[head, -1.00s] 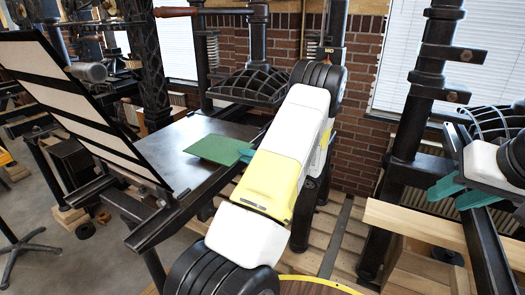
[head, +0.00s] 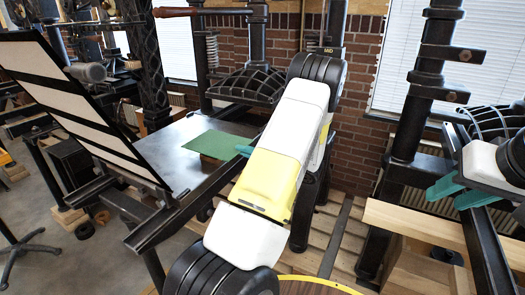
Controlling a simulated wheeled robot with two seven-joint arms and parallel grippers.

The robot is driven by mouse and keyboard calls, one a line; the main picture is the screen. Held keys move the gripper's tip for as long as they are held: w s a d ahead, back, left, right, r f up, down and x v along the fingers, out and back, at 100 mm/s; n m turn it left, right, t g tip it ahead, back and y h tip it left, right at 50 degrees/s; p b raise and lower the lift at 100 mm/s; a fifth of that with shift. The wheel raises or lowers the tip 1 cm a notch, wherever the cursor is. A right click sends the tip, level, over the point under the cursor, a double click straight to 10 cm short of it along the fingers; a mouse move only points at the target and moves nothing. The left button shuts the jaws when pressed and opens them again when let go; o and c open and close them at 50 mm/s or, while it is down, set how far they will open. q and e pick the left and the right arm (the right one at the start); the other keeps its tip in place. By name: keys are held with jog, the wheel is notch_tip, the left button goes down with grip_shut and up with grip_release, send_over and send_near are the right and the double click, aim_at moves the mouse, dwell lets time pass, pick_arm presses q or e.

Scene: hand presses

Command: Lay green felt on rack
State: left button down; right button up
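The green felt (head: 218,144) is a thin sheet over the dark, flat press bed (head: 178,142), left of my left forearm. A brownish patch shows under its near edge, and its right end runs behind my arm. One teal finger of my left gripper (head: 244,150) shows at the felt's right edge. The rest of this gripper is hidden behind my arm, so its grip cannot be told. My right gripper (head: 460,193) is at the right, with two teal fingers apart and nothing visible between them.
A tilted dark frame with white panels (head: 75,100) rises left of the bed. The press's dark ribbed casting (head: 240,86) hangs behind the felt. Black press posts (head: 425,95) and a pale wooden beam (head: 425,225) stand near my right gripper.

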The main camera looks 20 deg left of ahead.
pick_arm(q)
jog(key=shift+r, duration=0.5)
jog(key=d+r, duration=0.3)
jog(key=d, duration=0.4)
jog(key=shift+s, duration=0.25)
dwell(0.5)
